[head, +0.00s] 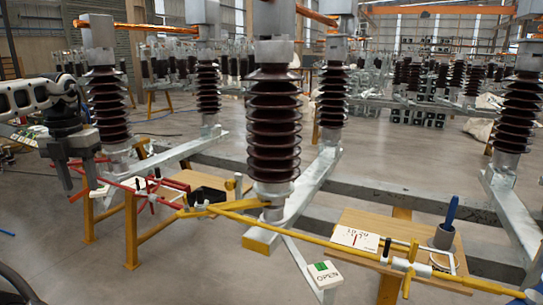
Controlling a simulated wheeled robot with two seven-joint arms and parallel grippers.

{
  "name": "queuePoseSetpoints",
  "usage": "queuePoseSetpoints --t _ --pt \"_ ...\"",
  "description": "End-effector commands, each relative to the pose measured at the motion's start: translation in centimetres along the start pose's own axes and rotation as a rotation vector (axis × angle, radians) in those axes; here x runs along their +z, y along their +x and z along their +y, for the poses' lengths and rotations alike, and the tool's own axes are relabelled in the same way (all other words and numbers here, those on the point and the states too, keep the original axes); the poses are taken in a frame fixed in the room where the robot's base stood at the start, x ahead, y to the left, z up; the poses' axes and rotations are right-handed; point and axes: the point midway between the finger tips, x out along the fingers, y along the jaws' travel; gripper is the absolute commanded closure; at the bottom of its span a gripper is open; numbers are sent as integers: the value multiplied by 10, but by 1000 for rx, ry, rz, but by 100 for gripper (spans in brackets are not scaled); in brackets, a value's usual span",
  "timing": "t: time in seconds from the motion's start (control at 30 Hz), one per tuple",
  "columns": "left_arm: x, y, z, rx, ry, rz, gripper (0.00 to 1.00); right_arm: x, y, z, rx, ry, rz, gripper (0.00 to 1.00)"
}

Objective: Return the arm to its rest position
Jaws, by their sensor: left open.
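My left arm (35,95) comes in from the left edge, white with dark joints. My left gripper (79,180) hangs from it with the fingers pointing down. The fingers are apart and nothing shows between them. The gripper is in front of the red pipe and the left insulator's foot in the picture; I cannot tell whether it touches them. My right gripper is not in view.
Dark ribbed insulators (274,125) stand on grey steel beams (310,190). A yellow pipe (310,238) runs across the front, and a red pipe (125,187) lies near my left gripper. A green-and-white OPEN sign (325,274) and a wooden board (375,225) are at front right. Bare floor (190,270) lies at front left.

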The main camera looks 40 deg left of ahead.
Motion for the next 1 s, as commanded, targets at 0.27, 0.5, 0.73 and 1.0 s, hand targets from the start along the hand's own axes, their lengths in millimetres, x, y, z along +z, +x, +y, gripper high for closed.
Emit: queuePoseSetpoints --t 0.27,0.5,0.73,1.0 --pt "16 46 -55 -100 100 7 55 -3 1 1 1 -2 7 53" --pt "21 98 -121 -235 186 20 55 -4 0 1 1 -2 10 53" --pt "-3 179 -232 -505 253 67 55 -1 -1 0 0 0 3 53" --pt "-103 262 -394 -1006 62 199 55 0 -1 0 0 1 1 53"
